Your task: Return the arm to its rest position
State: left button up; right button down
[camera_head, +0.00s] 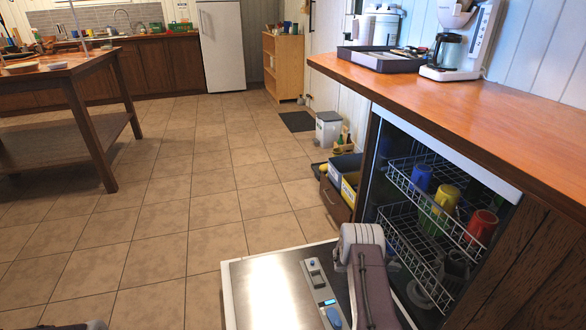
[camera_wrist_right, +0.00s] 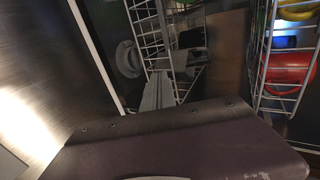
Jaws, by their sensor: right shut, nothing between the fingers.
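My right arm shows in the head view as a light grey joint above a purple-brown link, folded over the lowered dishwasher door (camera_head: 270,290). My right gripper (camera_head: 394,264) is mostly hidden behind that link, by the lower rack. In the wrist view, the tapered grey right gripper (camera_wrist_right: 159,86) shows past the purple-brown link. It is shut, with nothing seen in it. The dark grey utensil tray (camera_head: 378,59) stands on the wooden counter, far from the gripper. My left gripper is not in view.
The open dishwasher holds a blue mug (camera_head: 421,177), a yellow mug (camera_head: 446,198) and a red mug (camera_head: 481,227) in its upper rack. A plate (camera_wrist_right: 128,58) stands in the lower rack. A coffee maker (camera_head: 465,45) is on the counter (camera_head: 480,110). The tiled floor at left is clear.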

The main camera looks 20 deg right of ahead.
jog(key=w+a+r+t, duration=0.2)
jog(key=w+a+r, duration=0.25)
jog(key=r, duration=0.35)
jog(key=w+a+r+t, duration=0.1)
jog(key=w+a+r, duration=0.3)
jog(key=r, duration=0.5)
jog(key=s+a+r+m+y+p, duration=0.1)
jog(key=s+a+r+m+y, duration=0.15)
jog(key=a, duration=0.35)
jog(key=s+a+r+m+y, duration=0.1)
jog(key=s+a+r+m, duration=0.1)
jog(key=a+m, duration=0.25)
jog(key=s+a+f+m+y, duration=0.2)
jog(key=s+a+m+y, duration=0.2)
jog(key=s+a+m, duration=0.6)
jog(key=s+a+f+m+y, duration=0.3)
jog(key=s+a+m+y, duration=0.25)
jog(key=a+m, duration=0.9)
notch_tip(320, 180, up, 38)
jog(key=d+m+p, duration=0.2)
jog(key=m+p, duration=0.1)
jog(key=p, duration=3.5)
jog(key=shift+s+d+g+h, duration=0.3)
jog(key=shift+s+d+h, duration=0.05)
jog(key=shift+d+h, duration=0.05)
